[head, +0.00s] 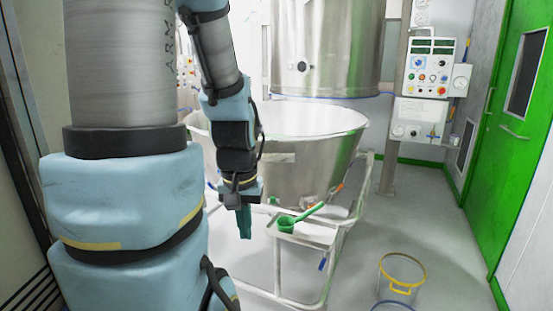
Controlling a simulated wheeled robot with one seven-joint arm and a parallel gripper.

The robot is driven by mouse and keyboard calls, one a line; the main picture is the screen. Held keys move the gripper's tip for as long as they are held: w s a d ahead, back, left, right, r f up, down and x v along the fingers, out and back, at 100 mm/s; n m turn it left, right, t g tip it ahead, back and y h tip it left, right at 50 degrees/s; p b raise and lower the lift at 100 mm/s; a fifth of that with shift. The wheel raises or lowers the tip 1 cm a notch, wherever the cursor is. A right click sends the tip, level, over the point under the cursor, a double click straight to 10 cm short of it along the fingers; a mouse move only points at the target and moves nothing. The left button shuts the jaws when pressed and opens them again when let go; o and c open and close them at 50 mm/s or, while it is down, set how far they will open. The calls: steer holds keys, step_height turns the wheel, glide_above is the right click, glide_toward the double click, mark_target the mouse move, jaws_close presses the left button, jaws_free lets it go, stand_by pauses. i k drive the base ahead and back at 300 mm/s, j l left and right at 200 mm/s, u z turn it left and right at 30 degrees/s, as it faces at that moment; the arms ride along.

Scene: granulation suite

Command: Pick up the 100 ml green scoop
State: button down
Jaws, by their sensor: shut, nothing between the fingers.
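The green scoop (287,223) lies on a small white shelf (311,237) at the front of the wheeled steel bowl's frame. Its cup is at the left and its handle slants up to the right. The volume mark cannot be read. My gripper (244,232) points down, to the left of the scoop and apart from it in the picture. Its green fingers are shut with nothing between them. My arm fills the left of the head view and hides part of the bowl's left side.
A large steel bowl (315,170) stands behind the shelf, under a steel vessel (325,45). A control panel (430,68) is at the back right. A yellow-rimmed hoop or container (402,290) is on the floor at the lower right. A green door (510,140) is at the right. Floor between is clear.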

mark_target(285, 224)
steer(key=i+j, duration=0.15)
steer(key=i, duration=0.45)
steer(key=i+j, duration=0.2)
steer(key=i, duration=0.35)
